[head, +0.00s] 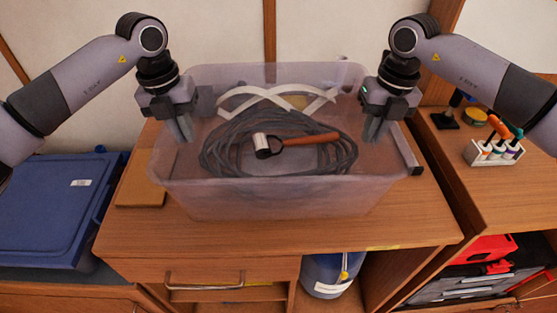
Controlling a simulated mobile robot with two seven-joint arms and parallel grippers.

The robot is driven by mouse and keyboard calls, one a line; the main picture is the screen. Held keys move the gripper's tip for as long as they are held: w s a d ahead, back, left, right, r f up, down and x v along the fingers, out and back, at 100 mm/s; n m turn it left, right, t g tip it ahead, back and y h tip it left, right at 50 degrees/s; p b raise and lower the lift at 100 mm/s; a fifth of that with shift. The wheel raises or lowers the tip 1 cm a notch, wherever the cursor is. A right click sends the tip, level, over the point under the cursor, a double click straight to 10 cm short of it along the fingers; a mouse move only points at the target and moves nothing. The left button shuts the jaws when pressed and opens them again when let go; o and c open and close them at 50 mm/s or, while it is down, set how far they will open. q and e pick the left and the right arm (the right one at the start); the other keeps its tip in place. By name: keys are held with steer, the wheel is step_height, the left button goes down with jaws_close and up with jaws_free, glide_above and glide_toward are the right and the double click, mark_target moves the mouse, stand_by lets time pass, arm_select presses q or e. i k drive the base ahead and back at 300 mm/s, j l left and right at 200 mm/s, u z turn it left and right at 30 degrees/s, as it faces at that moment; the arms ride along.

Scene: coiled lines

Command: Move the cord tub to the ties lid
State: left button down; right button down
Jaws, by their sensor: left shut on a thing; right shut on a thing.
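The cord tub (270,198) is a translucent pinkish box in the middle of the head view, over the wooden worktop. Inside it lie a dark coiled cord (225,150), white crossed strips and a hammer-like tool (310,139) with a brown handle. My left gripper (183,130) is shut on the tub's left wall. My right gripper (374,130) is shut on its right wall. I cannot tell if the tub touches the worktop. A blue lidded box (50,215) with a small unreadable label is at the left; I cannot tell if its lid is the ties lid.
The worktop (420,228) has free strips in front of the tub. A flat wooden piece (139,191) lies left of it, and a grey bar (409,150) is at its right. A rack of screwdrivers (494,150) stands on the right surface. A blue container (330,276) sits below.

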mark_target(29, 200)
steer(key=k+j, duration=0.6)
steer(key=j, duration=0.2)
steer(key=k+j, duration=0.1)
steer(key=j, duration=1.4)
steer(key=k, duration=0.05)
